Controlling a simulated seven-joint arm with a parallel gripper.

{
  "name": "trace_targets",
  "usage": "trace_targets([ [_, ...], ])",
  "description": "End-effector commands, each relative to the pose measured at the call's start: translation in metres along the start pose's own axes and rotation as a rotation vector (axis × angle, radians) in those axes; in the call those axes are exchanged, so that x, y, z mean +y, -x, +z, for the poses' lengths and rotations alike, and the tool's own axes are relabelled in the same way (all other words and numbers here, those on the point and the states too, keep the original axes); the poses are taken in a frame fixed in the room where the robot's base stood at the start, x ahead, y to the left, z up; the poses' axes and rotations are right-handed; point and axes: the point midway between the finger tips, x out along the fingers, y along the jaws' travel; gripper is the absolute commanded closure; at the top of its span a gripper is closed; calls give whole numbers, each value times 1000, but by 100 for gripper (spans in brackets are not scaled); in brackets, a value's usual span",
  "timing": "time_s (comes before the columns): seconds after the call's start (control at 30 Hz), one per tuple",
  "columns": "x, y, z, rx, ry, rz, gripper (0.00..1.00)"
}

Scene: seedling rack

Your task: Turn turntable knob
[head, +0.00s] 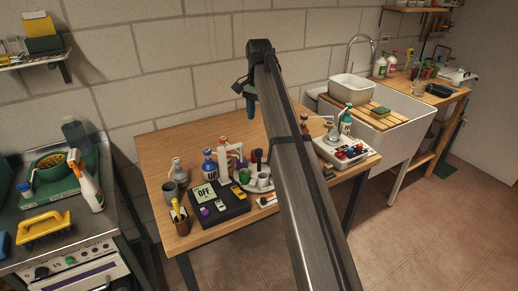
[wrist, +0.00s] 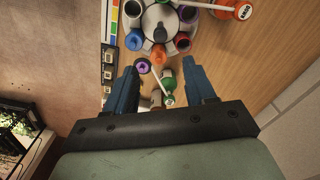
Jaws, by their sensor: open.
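The turntable (wrist: 147,20) is at the top of the wrist view, a round pale disc ringed by several coloured pots and cut off by the top edge. Its dark grey knob (wrist: 166,32) stands near the middle. In the head view a round tray with small cups (head: 243,187), partly behind my arm, looks like the same turntable; I cannot make out the knob there. My gripper (wrist: 160,66) is open and empty, its blue fingers pointing towards the turntable, apart from the knob. In the head view my gripper (head: 249,104) is high above the table, only partly visible.
An orange bottle (wrist: 244,11) lies at upper right. A black box with an OFF display (head: 235,207) and a blue bottle (head: 209,167) stand on the wooden table (head: 160,155).

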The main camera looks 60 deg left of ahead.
Motion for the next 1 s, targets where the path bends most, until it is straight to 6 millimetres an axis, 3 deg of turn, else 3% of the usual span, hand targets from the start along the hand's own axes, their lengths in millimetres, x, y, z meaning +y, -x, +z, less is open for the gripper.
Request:
trace_targets([
  [0.17, 0, -14, 0, 0, 9, -1, 45],
  [0.8, 0, -117, 0, 0, 7, -1, 45],
  [1.0, 0, -133, 0, 0, 7, -2, 45],
])
